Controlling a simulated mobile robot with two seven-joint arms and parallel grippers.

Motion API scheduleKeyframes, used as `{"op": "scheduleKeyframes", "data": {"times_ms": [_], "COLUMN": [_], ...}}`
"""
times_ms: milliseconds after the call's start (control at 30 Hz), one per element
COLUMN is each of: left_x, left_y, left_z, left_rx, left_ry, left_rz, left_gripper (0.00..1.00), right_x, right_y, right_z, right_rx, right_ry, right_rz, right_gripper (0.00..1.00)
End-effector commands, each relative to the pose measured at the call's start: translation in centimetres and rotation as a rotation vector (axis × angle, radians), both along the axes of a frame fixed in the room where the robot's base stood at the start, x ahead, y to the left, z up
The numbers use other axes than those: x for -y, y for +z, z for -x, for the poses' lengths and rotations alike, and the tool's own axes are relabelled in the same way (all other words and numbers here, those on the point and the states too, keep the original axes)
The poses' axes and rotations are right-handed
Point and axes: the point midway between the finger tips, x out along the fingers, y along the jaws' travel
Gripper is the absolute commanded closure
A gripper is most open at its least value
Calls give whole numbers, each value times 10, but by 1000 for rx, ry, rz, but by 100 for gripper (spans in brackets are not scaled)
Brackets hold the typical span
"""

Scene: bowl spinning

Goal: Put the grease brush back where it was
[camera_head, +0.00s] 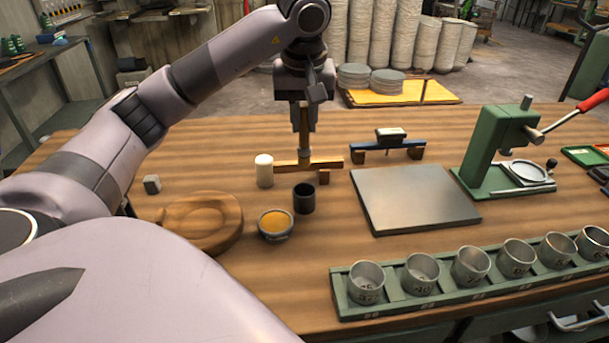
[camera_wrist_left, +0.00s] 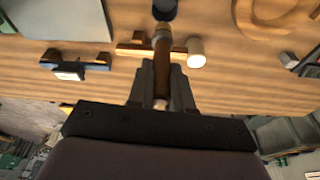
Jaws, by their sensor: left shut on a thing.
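My left gripper (camera_head: 304,120) points down above the far middle of the table and is shut on the grease brush (camera_head: 305,146), which hangs upright beneath its fingers. In the left wrist view, the gripper (camera_wrist_left: 161,92) holds the brush (camera_wrist_left: 162,50) between its fingers. A low wooden rest (camera_head: 333,162) lies at the brush's lower end; I cannot tell whether they touch. A small black cup (camera_head: 304,198) stands just in front of the rest, and a bowl of orange grease (camera_head: 276,222) stands left of the cup. My right gripper is out of view.
A white cylinder (camera_head: 264,171) stands close left of the brush. A round wooden board (camera_head: 203,222) lies farther left. A grey plate (camera_head: 415,199), a blue tool on a rest (camera_head: 392,147) and a green press (camera_head: 500,150) are to the right. Metal cups (camera_head: 366,282) line a front rack.

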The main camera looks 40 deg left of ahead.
Motion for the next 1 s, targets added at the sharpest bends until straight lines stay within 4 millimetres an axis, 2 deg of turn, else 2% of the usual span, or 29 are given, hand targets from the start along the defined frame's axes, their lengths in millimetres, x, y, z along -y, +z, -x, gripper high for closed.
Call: {"op": "scheduleKeyframes", "data": {"times_ms": [33,200,433,600,733,1000], "left_x": [0,0,0,0,0,0], "left_y": [-16,-50,-72,-98,-108,-108], "left_z": [1,1,1,1,1,0], "left_rx": [-8,-6,-4,-7,-3,-2], "left_ry": [-1,-1,0,0,-1,-1], "left_rz": [-3,-2,-2,-2,-2,-2], "left_gripper": [100,100,100,100,100,100], "right_x": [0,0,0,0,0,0], "right_y": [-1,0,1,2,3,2], "right_z": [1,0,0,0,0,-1], "right_rx": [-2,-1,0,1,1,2], "right_ry": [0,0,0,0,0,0], "right_rz": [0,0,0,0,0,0], "right_gripper": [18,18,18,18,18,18]}}
